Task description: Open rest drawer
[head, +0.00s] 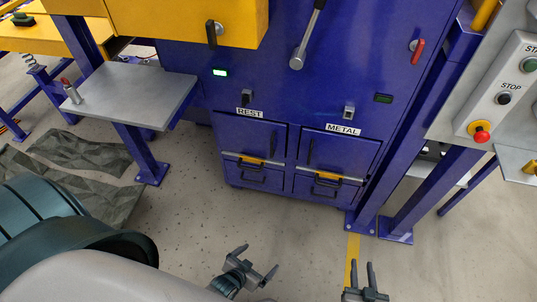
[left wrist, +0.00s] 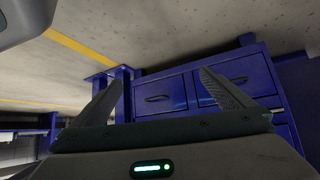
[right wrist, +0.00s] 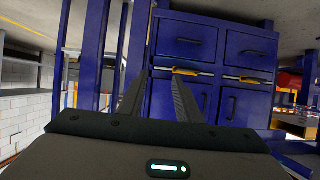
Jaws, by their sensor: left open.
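The blue cabinet has a column labelled REST (head: 249,113). It has an upper door with a vertical handle and a lower rest drawer (head: 252,176) with a dark horizontal handle, under a yellow latch (head: 251,160). The drawer looks closed. My left gripper (head: 258,261) is open and empty, apart from the cabinet, above the floor in front of it. The left wrist view is upside down and shows two lower drawers, the right one apparently the rest drawer (left wrist: 255,73). My right gripper (head: 362,265) is open and empty, further right; its view shows the same drawer (right wrist: 251,61).
The METAL column (head: 330,183) with its own drawer stands beside it. Blue posts (head: 398,215) stand at right, near a stop-button panel (head: 497,90). A grey side table (head: 130,90) is at left. The floor (head: 200,215) before the cabinet is clear.

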